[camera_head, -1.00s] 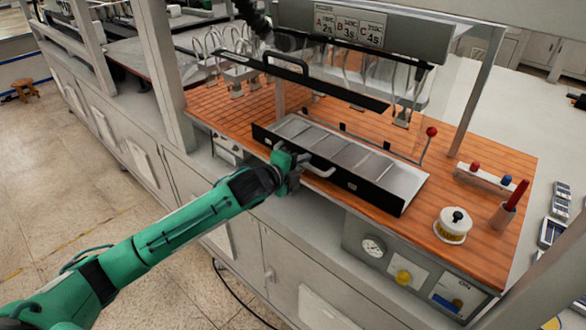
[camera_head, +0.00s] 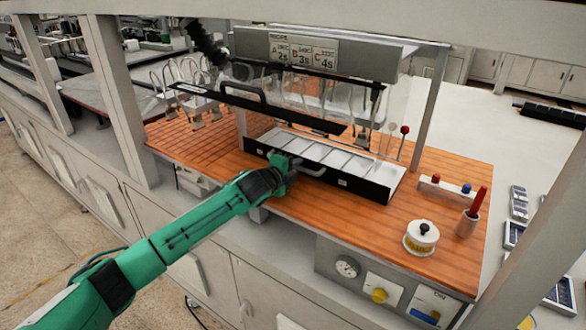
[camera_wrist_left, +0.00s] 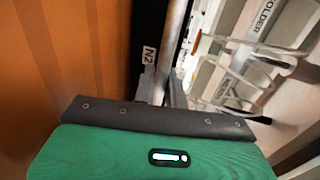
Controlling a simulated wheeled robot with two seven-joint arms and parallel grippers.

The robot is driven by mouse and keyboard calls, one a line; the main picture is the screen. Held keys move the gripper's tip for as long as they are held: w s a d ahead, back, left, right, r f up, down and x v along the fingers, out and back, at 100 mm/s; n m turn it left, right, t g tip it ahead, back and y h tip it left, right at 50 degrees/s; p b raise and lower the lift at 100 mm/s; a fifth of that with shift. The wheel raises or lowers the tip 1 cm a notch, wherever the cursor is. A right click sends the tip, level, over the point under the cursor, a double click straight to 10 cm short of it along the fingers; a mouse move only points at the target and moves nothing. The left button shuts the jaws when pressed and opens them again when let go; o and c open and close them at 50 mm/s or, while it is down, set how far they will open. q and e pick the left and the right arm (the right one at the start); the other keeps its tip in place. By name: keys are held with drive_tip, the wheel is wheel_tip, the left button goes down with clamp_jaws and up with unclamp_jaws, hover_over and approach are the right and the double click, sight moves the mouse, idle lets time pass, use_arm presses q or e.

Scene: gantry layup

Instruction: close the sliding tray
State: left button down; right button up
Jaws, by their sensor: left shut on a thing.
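The sliding tray (camera_head: 365,188) has a long black front panel and a light interior with dividers. It lies on the wooden bench top below a raised black bar, and bare wood shows in front of it. My left gripper (camera_head: 294,165) is at the left part of the front panel, shut on the tray's grey handle (camera_head: 315,172). In the left wrist view the handle (camera_wrist_left: 166,60) runs up from the gripper, whose fingertips are hidden. My right gripper is not in view.
The raised black bar (camera_head: 300,115) with its own handle hangs over the tray. A red-knobbed lever (camera_head: 404,130) stands at the tray's right.

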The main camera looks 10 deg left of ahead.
use_arm(q)
drive_tip(key=shift+r, duration=0.2)
drive_tip(key=c, duration=1.8)
unclamp_jaws()
drive_tip(key=shift+w, duration=0.1)
drive_tip(key=shift+o, duration=1.2)
drive_tip(key=shift+w+d+f, duration=0.1)
drive_tip(key=shift+w+f, duration=0.05)
drive_tip(key=shift+f, duration=0.05)
drive_tip(key=shift+s+a+b, duration=0.3)
drive_tip(key=shift+s, duration=0.3)
drive_tip(key=b+v, duration=0.4)
drive_tip(key=v, duration=0.8)
drive_tip(key=shift+s+r, duration=0.2)
drive_tip(key=shift+s, duration=0.05)
drive_tip(key=shift+a, duration=0.1)
drive_tip(key=shift+f, duration=0.1)
